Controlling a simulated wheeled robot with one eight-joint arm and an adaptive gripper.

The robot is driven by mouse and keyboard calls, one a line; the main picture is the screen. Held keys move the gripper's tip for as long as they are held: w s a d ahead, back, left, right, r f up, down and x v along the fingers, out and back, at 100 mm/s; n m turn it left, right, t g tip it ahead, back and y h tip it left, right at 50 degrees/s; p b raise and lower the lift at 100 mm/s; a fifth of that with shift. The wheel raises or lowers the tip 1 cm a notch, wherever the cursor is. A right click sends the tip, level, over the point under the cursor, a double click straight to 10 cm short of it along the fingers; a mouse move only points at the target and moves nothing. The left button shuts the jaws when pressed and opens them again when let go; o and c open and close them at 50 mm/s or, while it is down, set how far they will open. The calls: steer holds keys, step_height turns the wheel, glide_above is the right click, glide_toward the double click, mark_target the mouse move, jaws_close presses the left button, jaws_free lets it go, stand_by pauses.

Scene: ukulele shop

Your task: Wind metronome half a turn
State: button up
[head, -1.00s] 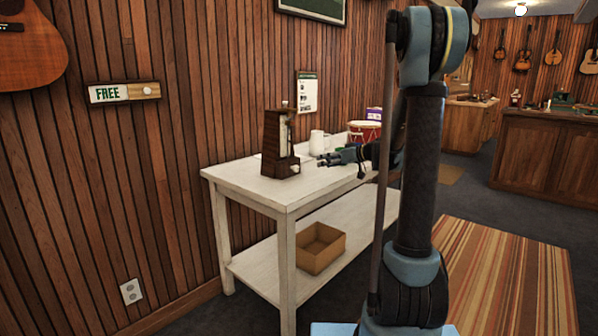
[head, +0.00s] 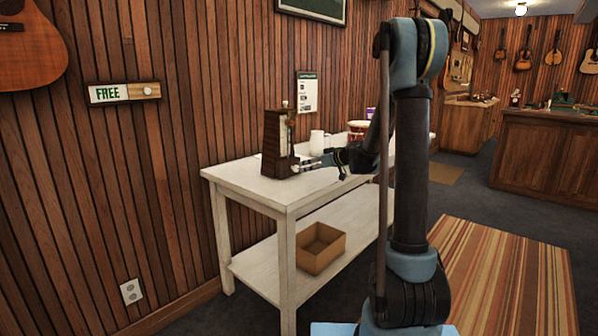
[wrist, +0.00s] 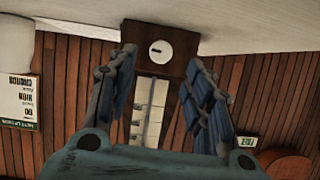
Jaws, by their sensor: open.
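The dark wooden metronome (head: 273,145) stands upright on the white table (head: 240,174). Its pale round winding key (wrist: 159,48) sits low on its body, with a dark slot mark across it. My gripper (head: 309,164) is at the key's height, just right of the metronome in the head view. In the wrist view, which is upside down, my open gripper (wrist: 160,62) has a finger on each side of the key. The fingers look apart from the key; the exact depth gap cannot be told.
A white mug (head: 317,142) stands behind my gripper, with a red drum (head: 357,129) farther along the table. An open cardboard box (head: 320,247) sits on the lower shelf. The wooden wall (head: 180,180) runs close behind the table.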

mark_target(298, 168)
steer(key=shift+x, duration=3.5)
steer(key=c, duration=1)
